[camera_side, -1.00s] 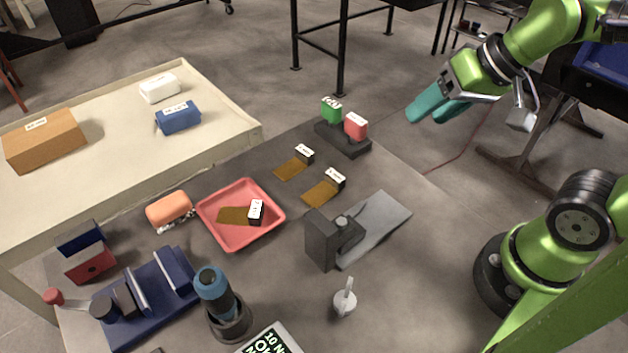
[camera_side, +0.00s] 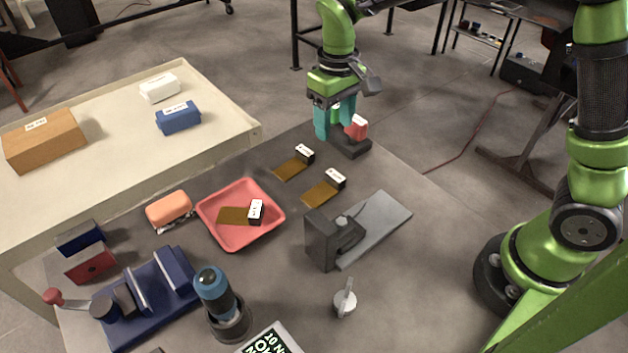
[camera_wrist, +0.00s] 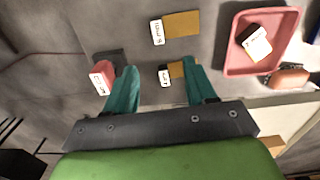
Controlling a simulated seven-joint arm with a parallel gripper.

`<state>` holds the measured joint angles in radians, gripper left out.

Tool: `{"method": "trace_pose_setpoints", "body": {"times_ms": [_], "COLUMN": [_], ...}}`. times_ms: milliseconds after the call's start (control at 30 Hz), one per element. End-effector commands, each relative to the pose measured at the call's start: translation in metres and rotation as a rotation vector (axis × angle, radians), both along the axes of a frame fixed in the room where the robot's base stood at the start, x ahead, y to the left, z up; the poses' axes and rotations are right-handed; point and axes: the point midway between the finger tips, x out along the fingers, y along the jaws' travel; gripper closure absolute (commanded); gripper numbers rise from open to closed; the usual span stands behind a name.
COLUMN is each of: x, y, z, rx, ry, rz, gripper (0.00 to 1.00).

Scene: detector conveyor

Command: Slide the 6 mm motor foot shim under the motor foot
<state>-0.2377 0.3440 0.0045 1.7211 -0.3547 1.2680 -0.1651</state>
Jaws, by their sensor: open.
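Three brown shims with white-labelled black end blocks are in view, and I cannot read which is 6 mm. One shim (camera_side: 294,168) lies on the table at the back, another (camera_side: 322,192) lies nearer the motor foot, and a third (camera_side: 233,215) lies in the red tray. The motor foot appears to be the dark grey block (camera_side: 322,240) on a grey plate (camera_side: 385,222). In the wrist view, a shim's label block (camera_wrist: 164,76) shows between my fingers (camera_wrist: 161,92).
The red tray (camera_side: 275,205), a blue fixture (camera_side: 150,300), a blue-topped tool (camera_side: 215,290) and a small grey knob (camera_side: 345,303) also occupy the table.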

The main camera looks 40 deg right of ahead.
Motion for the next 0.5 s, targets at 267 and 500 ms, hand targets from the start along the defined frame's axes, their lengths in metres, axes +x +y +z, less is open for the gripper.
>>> {"method": "trace_pose_setpoints", "body": {"times_ms": [267,500], "x": [-0.002,-0.001], "y": [-0.001,0.000], "z": [-0.061,-0.085], "rx": [-0.001,0.001], "ry": [0.005,0.000], "rz": [-0.001,-0.002], "gripper": [0.45,0.45]}}
